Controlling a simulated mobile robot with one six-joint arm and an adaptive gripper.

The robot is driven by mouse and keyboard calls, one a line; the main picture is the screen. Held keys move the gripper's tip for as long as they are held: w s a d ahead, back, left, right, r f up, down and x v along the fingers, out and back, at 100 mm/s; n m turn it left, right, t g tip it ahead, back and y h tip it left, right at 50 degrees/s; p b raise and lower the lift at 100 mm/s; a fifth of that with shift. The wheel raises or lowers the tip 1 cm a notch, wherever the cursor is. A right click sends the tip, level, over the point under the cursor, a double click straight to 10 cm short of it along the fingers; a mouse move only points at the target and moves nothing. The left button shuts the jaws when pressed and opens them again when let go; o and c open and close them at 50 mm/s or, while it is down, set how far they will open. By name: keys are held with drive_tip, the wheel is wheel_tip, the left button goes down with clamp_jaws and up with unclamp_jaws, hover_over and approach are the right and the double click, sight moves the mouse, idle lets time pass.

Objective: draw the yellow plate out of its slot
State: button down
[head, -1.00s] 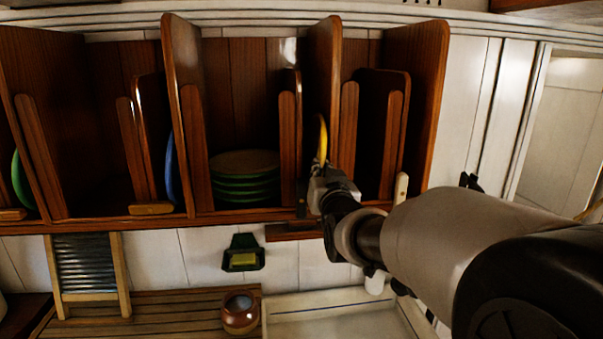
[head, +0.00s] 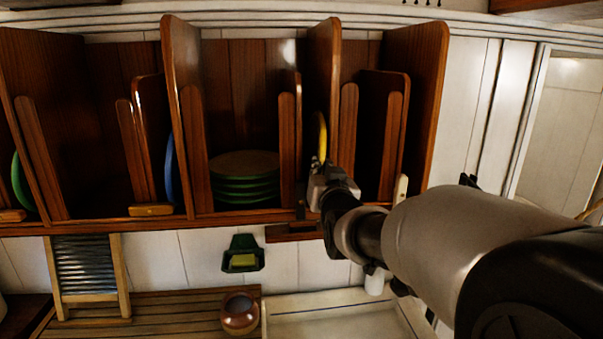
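The yellow plate (head: 321,136) stands on edge in a narrow slot of the wooden rack (head: 316,60), between two brown dividers. Only a thin yellow strip of it shows. My gripper (head: 319,170) is at the front of that slot, right at the lower part of the plate's visible edge. The fingers are small and partly hidden by the gripper's own body, so I cannot tell whether they are open or closed on the plate.
A stack of green plates (head: 245,190) sits in the compartment to the left. A blue plate (head: 172,170) and a green plate (head: 22,185) stand in slots farther left. Below are a brown pot (head: 239,313), a washboard (head: 86,266) and a pale sink (head: 335,302).

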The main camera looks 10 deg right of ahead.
drive_tip(key=shift+r, duration=0.8)
drive_tip(key=shift+r+p, duration=0.1)
drive_tip(key=shift+p, duration=0.2)
drive_tip(key=shift+s, duration=0.1)
drive_tip(key=s+b, duration=0.6)
drive_tip(key=s, duration=1.6)
idle(0.9)
